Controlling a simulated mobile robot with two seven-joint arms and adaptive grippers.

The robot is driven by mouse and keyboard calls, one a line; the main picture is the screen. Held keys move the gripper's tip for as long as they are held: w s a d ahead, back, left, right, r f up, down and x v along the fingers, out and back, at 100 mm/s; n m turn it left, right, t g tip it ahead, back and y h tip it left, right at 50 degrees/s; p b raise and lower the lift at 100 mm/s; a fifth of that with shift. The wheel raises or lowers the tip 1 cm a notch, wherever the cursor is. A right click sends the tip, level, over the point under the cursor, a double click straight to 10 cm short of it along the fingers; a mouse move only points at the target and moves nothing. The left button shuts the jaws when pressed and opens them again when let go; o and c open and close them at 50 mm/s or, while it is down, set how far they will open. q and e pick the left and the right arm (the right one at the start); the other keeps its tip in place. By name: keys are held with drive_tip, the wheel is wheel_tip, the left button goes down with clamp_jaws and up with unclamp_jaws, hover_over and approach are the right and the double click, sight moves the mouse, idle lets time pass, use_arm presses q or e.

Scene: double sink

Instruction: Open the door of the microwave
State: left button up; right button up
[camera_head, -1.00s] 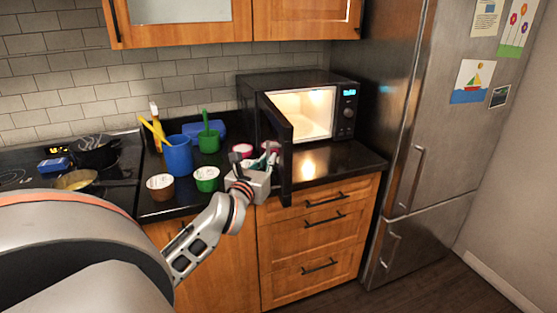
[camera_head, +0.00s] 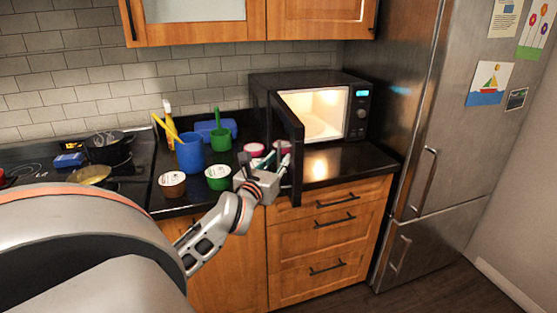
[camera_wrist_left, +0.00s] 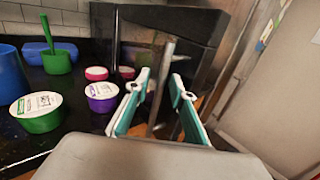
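The black microwave (camera_head: 312,80) stands on the counter with its door (camera_head: 289,150) swung wide open toward me. Its lit inside (camera_head: 320,112) shows to the right of the door. My left gripper (camera_head: 266,165) is at the left of the door, on its outer side. In the left wrist view my left gripper (camera_wrist_left: 161,80) has its two teal-padded fingers apart. A grey upright bar, which looks like the door handle (camera_wrist_left: 165,62), stands between them. I see a gap on each side of it. My right gripper is not in view.
Left of the gripper stand a blue cup (camera_head: 190,153), a green cup (camera_head: 221,140) and several small tubs, such as a green one (camera_head: 218,177). The stove (camera_head: 125,180) is farther left. A steel fridge (camera_head: 450,130) stands right of the counter.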

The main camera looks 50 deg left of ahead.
use_arm(q)
drive_tip(key=v, duration=0.7)
drive_tip(key=shift+a, duration=0.1)
idle(0.4)
